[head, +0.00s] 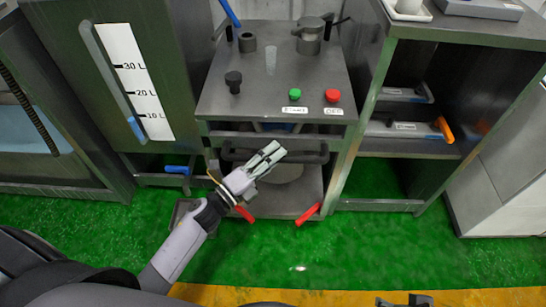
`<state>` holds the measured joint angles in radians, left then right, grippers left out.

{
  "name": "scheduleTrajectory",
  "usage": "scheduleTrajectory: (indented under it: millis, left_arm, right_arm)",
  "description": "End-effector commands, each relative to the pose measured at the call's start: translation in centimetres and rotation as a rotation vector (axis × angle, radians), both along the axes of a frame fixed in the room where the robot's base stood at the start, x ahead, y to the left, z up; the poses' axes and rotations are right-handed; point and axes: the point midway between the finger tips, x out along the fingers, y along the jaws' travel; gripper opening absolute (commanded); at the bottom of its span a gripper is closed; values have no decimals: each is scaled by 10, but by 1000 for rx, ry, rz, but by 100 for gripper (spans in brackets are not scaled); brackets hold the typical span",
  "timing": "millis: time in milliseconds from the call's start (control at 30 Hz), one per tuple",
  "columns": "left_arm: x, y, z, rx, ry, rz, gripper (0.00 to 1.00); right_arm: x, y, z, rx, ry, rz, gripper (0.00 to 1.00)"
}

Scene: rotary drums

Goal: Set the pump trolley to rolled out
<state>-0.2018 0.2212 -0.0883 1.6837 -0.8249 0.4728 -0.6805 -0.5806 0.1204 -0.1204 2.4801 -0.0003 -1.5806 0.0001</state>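The pump trolley (290,200) appears to be the low grey unit inside the bay under the control bench, with a pale round part on it. A dark horizontal bar handle (312,158) runs across its front. Two red levers, left (243,214) and right (308,213), stick out at its foot. My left gripper (276,152) lies in front of the handle's middle and covers part of it. Its two pale fingers are close together with a thin dark gap; whether they hold the bar cannot be told. Only a dark piece, apparently my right gripper (405,300), shows at the bottom edge.
The bench top (270,115) has green and red buttons, a black knob and fittings. A tank with a litre scale (133,82) stands left, an open shelf unit (410,148) right. The green floor (350,250) in front is clear up to a yellow strip.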

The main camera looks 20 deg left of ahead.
Motion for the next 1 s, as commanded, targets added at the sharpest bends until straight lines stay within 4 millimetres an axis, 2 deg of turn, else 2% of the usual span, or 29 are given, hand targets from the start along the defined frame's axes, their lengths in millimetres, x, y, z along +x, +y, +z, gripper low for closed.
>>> scheduleTrajectory:
  millis: [233,800,1000]
  left_arm:
    - [1,-1,0,0,1,0,38]
    - [0,0,0,0,0,0,1]
    - [0,0,0,1,0,0,0]
  right_arm:
    - [0,0,0,0,0,0,53]
    - [0,0,0,0,0,0,53]
    - [0,0,0,0,0,0,53]
